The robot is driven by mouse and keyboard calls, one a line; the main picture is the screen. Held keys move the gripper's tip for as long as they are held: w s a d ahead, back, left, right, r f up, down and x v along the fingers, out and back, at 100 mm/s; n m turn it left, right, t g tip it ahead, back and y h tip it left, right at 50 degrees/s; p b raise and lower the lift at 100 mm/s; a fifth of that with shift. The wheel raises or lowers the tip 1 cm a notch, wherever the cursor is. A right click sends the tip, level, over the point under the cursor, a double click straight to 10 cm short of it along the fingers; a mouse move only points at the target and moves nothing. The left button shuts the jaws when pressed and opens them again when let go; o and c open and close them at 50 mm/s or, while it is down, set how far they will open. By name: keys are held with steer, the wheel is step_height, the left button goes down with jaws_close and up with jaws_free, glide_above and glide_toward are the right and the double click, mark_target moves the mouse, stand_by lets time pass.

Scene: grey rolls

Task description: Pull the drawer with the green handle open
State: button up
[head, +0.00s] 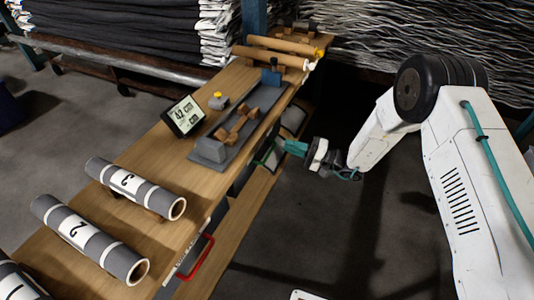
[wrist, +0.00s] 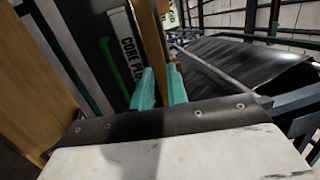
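The green handle (wrist: 114,70) shows in the wrist view as a bar on a dark drawer front, beside a white label (wrist: 127,44) reading "CORE PL…". In the head view a small part of the green handle (head: 268,152) shows at the bench's right side, near my gripper (head: 281,144). In the wrist view my gripper (wrist: 160,72) has its two teal fingers a little apart with nothing between them. The handle lies to the left of both fingers and is not between them. The drawer looks shut, though the head view partly hides it.
A drawer with a red handle (head: 196,257) is nearer on the same bench. Grey rolls (head: 137,188), a display (head: 183,116) and a grey fixture (head: 212,149) stand on the wooden top (head: 160,150). Open floor (head: 310,235) lies right of the bench.

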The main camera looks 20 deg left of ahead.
mark_target(269, 153)
step_height(269, 153, down, 8)
steer(key=a+m+t, duration=0.1)
steer(key=m+t, duration=0.1)
steer(key=t, duration=0.1)
steer(key=shift+y, duration=0.3)
steer(key=x, duration=0.7)
steer(key=shift+a+f, duration=0.2)
steer(key=shift+a, duration=0.2)
